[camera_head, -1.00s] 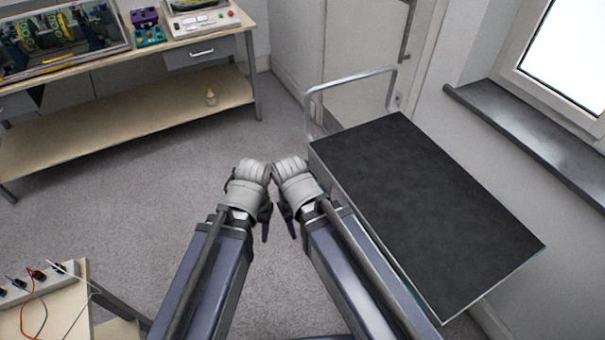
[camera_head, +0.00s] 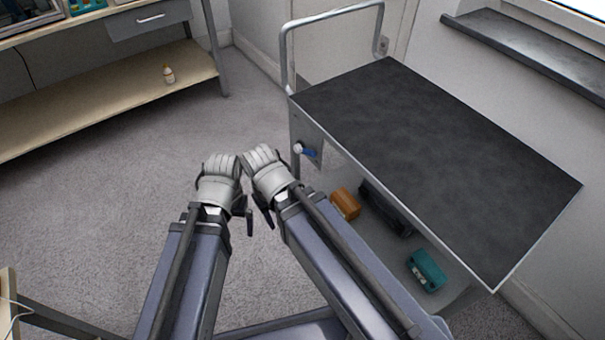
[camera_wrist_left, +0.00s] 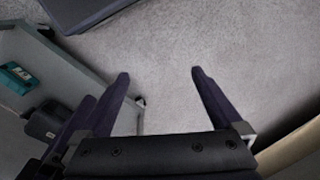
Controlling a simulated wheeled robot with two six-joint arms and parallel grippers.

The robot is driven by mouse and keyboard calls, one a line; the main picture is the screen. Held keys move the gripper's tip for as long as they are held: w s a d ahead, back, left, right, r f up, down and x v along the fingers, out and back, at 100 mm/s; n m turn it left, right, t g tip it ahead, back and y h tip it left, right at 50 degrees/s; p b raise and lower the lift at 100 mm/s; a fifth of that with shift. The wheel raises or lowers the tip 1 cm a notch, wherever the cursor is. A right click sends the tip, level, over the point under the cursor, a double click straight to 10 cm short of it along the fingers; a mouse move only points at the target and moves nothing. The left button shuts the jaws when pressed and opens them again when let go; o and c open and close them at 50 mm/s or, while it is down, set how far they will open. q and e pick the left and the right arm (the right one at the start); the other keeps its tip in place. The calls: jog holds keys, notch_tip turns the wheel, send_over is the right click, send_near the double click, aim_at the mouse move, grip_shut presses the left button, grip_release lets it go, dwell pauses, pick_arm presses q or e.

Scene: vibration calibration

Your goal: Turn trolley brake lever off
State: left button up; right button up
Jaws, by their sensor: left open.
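The trolley (camera_head: 440,150) stands to the right in the head view, with a black top and a metal push handle (camera_head: 330,18). A small blue lever with a white knob (camera_head: 304,150) sits on its near end panel, below the top. I take it to be the brake lever. My left gripper (camera_head: 246,218) points down over the floor, left of the lever and apart from it. In the left wrist view it is open and empty (camera_wrist_left: 160,76). My right gripper (camera_head: 264,208) is beside it, closer to the trolley; its fingers are too small and overlapped to judge.
The carpet between is clear. A window sill (camera_head: 530,58) is at the right.

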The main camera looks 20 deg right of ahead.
pick_arm(q)
notch_tip(320, 180, down, 15)
jog(key=w+a+b, duration=0.1)
jog(key=a+b, duration=0.1)
jog(key=b, duration=1)
jog(key=m+t+h+b, duration=0.5)
jog(key=h+b, duration=0.7)
jog(key=h, duration=0.6)
send_near(306, 153)
jog(key=d+t, duration=0.1)
jog(key=shift+n, duration=0.4)
jog(key=shift+s+x, duration=0.2)
jog(key=shift+x, duration=3.6)
